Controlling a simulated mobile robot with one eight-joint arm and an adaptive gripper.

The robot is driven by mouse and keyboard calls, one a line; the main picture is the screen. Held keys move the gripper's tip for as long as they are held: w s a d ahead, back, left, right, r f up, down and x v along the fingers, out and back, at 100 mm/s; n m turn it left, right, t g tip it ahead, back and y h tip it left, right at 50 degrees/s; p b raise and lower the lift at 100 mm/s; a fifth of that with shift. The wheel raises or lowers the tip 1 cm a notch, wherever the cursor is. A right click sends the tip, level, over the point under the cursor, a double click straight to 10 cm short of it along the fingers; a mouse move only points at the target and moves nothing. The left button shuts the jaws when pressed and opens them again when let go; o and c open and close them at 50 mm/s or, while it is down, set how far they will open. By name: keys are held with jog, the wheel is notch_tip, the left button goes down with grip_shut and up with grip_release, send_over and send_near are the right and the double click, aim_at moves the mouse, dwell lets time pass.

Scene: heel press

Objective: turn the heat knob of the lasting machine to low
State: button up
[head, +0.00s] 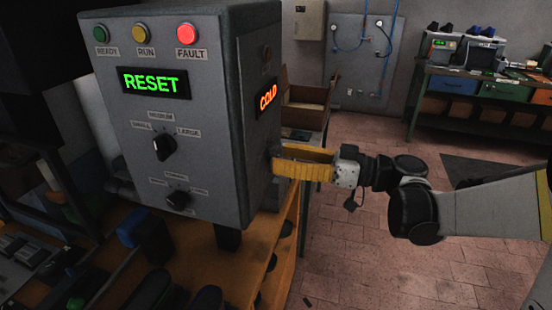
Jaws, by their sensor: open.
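The grey control box of the lasting machine (215,110) stands in the left half of the head view. An orange display reading COLD (268,96) is on its right side face. Below that display, a small dark part (274,152), possibly the heat knob, shows at my fingertips; its pointer and markings cannot be made out. My gripper (278,160) has yellow fingers, reaches in from the right and is open at that side face. Whether the fingers touch the dark part cannot be told. The front face has a green RESET display (152,82).
The front face also has an upper black knob (164,146), a lower black knob (178,198) and green, yellow and red lamps. A wooden bench (262,255) with dark objects lies below. A workbench (480,75) stands far right. Brick-tiled floor (350,240) is open between them.

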jog(key=shift+x, duration=0.9)
jog(key=c, duration=1.2)
jog(key=shift+m, duration=0.4)
jog(key=m, duration=1)
